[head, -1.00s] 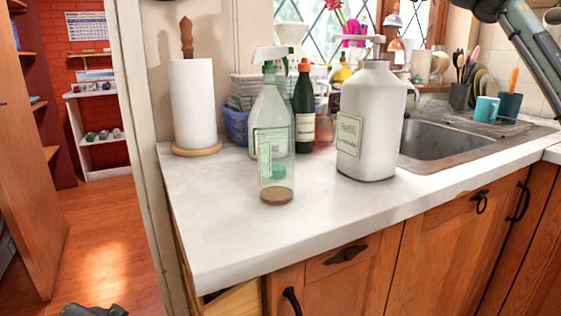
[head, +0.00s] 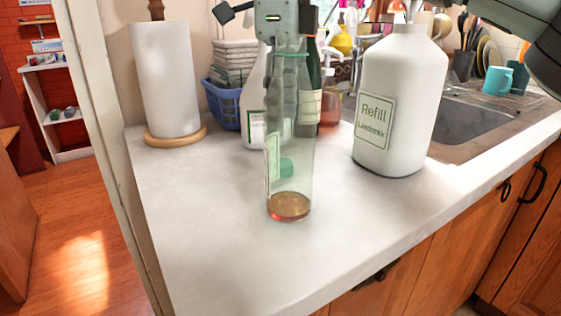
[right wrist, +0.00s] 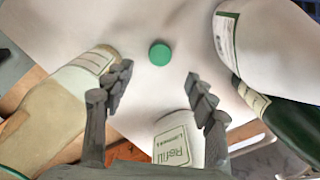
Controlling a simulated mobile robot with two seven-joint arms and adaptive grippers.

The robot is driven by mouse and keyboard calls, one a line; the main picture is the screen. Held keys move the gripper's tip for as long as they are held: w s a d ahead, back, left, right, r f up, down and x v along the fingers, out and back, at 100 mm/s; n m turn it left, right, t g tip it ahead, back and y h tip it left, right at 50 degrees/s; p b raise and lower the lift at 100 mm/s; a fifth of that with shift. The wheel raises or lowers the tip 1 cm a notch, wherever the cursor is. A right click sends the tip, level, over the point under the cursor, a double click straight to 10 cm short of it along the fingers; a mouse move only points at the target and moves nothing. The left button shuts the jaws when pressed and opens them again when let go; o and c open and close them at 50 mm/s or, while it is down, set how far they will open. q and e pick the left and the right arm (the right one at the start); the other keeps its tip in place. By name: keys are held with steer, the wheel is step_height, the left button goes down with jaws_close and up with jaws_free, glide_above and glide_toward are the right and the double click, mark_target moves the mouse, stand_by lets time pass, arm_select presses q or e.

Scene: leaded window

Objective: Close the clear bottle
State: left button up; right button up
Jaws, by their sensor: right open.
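The clear bottle (head: 292,130) stands upright on the counter with a little brown liquid at its base. My left gripper is out of view.
A white refill bottle (head: 400,105) stands right of the clear bottle. A spray bottle (head: 254,105) and a dark green bottle (head: 309,95) stand behind. A paper towel roll (head: 168,80) and a blue basket (head: 222,103) are at the back left. The front left counter is clear.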

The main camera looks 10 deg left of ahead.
steer(key=shift+f, duration=1.25)
steer(key=shift+f, duration=2.65)
steer(key=shift+c, duration=0.5)
steer(key=c, duration=0.7)
steer(key=shift+c, duration=0.2)
